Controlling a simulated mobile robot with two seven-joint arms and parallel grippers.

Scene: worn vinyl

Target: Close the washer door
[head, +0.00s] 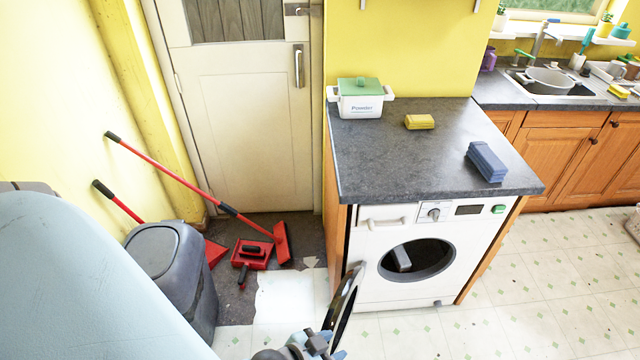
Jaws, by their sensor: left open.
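The white washer (380,232) stands under a dark grey counter. Its round opening is uncovered and dark inside, with a small grey item (402,258) showing at its left part. The washer door (345,303) is swung wide open to the left and is seen nearly edge-on, with its rim towards me. My left gripper (322,345) is at the bottom edge of the head view, close to the lower end of the door. It is open; whether it touches the door I cannot tell. My right gripper is out of view.
A grey bin (172,275) and red brooms with a dustpan (252,252) stand left of the washer. A powder box (360,100), a yellow block (419,122) and blue block (486,162) lie on the counter (420,160). The tiled floor (520,290) at right is clear.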

